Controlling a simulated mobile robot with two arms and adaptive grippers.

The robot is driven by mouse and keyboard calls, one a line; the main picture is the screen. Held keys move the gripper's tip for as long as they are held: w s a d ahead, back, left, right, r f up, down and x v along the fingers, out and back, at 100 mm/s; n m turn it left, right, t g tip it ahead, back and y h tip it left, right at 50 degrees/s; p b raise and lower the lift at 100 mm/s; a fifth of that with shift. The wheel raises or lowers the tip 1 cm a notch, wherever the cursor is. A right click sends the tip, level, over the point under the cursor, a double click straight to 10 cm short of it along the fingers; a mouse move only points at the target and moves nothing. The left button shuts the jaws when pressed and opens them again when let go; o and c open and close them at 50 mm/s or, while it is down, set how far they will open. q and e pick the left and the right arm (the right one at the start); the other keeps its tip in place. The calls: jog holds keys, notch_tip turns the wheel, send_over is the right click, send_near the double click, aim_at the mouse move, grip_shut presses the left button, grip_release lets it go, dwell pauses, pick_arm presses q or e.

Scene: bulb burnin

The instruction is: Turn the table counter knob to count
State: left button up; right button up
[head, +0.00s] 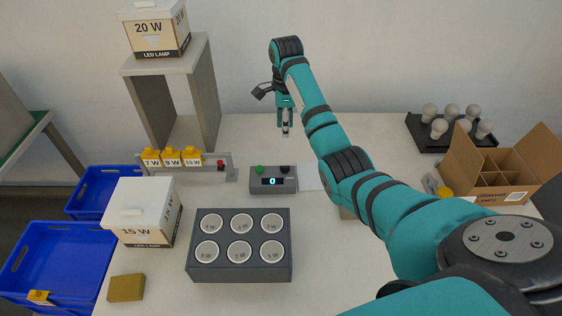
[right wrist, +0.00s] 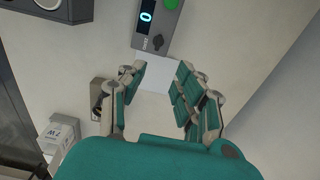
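The table counter (head: 265,189) is a grey box in the middle of the table. Its lit display reads 0, with a green button at left and a dark knob (head: 285,169) at right. In the right wrist view the counter (right wrist: 169,38) is at the top, and its dark knob (right wrist: 157,43) shows just beyond the fingers. The label near the knob is too small to read surely. My right gripper (head: 285,132) points down behind the counter, apart from the knob. In the wrist view its fingers (right wrist: 160,75) are spread with nothing between them. My left gripper is not in view.
A white sheet (head: 309,177) lies right of the counter. A dark bulb-socket block (head: 239,273) stands in front. A rail with yellow tags (head: 172,157) is at left. A bulb tray (head: 425,146) and an open carton (head: 488,187) are at right. The table behind the counter is mostly clear.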

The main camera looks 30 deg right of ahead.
notch_tip(320, 180, down, 2)
jog(key=f+b, duration=0.1)
jog(key=p, duration=0.2)
send_near(285, 169)
notch_tip(285, 169, down, 7)
jog(key=shift+w+d+f, duration=0.1)
jog(key=shift+w, duration=0.05)
jog(key=shift+f, duration=0.55)
jog(key=c, duration=0.6)
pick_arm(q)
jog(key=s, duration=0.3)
pick_arm(e)
grip_shut()
